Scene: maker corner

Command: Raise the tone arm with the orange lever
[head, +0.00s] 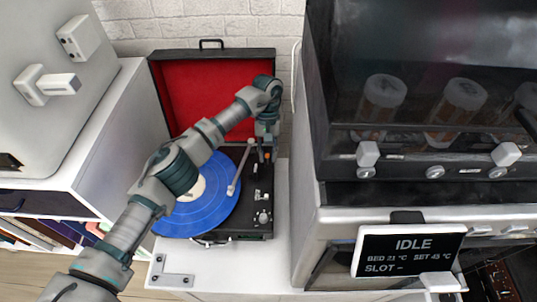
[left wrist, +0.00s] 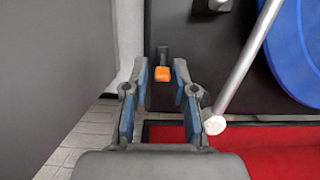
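The record player (head: 257,205) stands open with a blue record (head: 215,212) on its platter. The orange lever (head: 267,156) is at the right of the deck; its orange tip also shows in the left wrist view (left wrist: 162,73). The pale tone arm (head: 240,168) reaches over the record's right part; it crosses the right of the left wrist view (left wrist: 247,62). Whether its needle touches the record I cannot tell. My left gripper (head: 266,142) points down over the lever. In the left wrist view its fingers (left wrist: 163,78) are open, one on each side of the tip, with gaps.
The red-lined lid (head: 195,85) stands up behind the deck. A black-topped machine with knobs (head: 435,172) and an IDLE screen (head: 408,250) is close on the right. A grey cabinet (head: 50,120) is on the left. A metal bracket (head: 172,275) lies in front.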

